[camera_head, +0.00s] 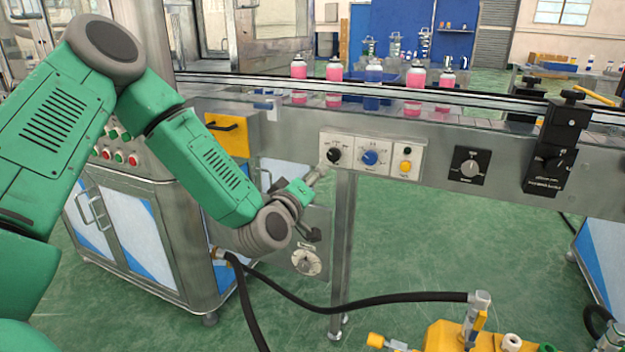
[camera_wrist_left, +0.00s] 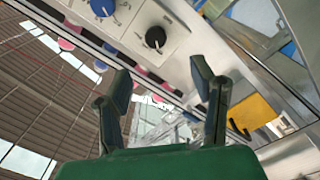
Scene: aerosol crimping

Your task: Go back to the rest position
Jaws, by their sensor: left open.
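My left arm comes in from the left, and its gripper (camera_head: 318,174) is close to the black knob (camera_head: 333,156) on the white control panel of the conveyor. In the left wrist view the gripper (camera_wrist_left: 160,78) shows two dark fingers spread apart with nothing between them. The black knob (camera_wrist_left: 155,38) shows just beyond the fingertips there, apart from them. The fingertips are small in the head view, so whether they touch the panel is hard to tell there. My right gripper is not in view.
The panel also carries a blue knob (camera_head: 370,158) and a yellow button (camera_head: 405,167). Pink cans (camera_head: 334,70) stand on the conveyor above. A steel cabinet (camera_head: 150,230) stands left, behind my arm. A black hose (camera_head: 370,301) crosses below. Green floor is open under the conveyor.

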